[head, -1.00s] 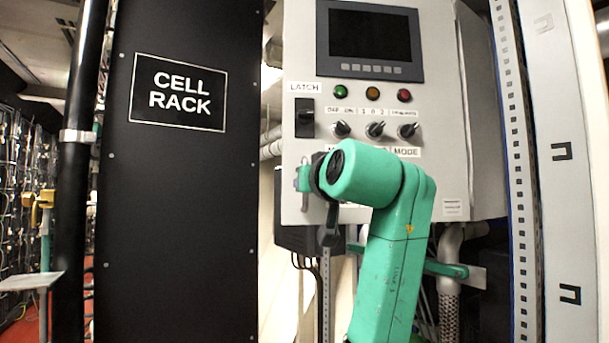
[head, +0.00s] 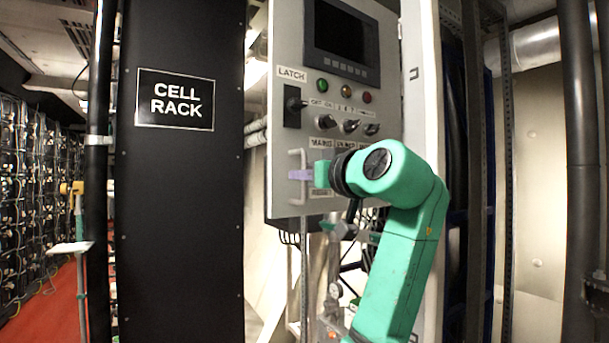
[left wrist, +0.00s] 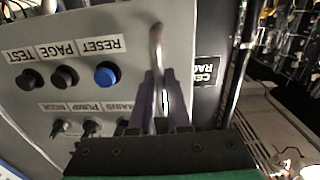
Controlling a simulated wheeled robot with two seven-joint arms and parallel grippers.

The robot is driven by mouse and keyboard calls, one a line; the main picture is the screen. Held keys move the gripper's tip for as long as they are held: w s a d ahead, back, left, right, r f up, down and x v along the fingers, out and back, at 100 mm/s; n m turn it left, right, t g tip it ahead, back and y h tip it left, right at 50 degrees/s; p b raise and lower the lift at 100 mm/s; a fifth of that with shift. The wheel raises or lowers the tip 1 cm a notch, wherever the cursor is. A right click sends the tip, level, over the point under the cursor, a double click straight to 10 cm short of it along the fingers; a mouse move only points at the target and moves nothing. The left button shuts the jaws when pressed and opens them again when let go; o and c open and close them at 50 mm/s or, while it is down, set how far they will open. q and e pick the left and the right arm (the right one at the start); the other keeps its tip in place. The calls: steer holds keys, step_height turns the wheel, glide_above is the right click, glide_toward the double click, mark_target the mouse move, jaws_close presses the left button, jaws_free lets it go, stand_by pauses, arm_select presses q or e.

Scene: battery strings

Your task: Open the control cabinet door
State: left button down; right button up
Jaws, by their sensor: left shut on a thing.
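The control cabinet door (head: 284,128) is a grey panel with a screen, lamps and knobs. It stands at a slant, its left edge nearer to me; how wide any opening behind it is, I cannot tell. The black latch switch (head: 294,106) is at its upper left. A vertical bar handle (head: 298,212) is at its lower left; it also shows in the left wrist view (left wrist: 156,42). My left gripper (head: 303,174) is shut on this handle, its purple fingers either side of the bar in the left wrist view (left wrist: 163,88). My right gripper is out of view.
The black cell rack panel (head: 180,210) stands left of the door, with a pale gap between them. A white upright (head: 424,100) and dark posts stand to the right. Pipes and cables (head: 345,265) hang below the door. Red floor (head: 45,300) shows at far left.

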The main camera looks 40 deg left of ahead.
arm_select(q)
steer(key=c, duration=0.9)
jaws_free()
steer(key=b+v, duration=0.3)
steer(key=v, duration=1.1)
steer(key=shift+d, duration=0.3)
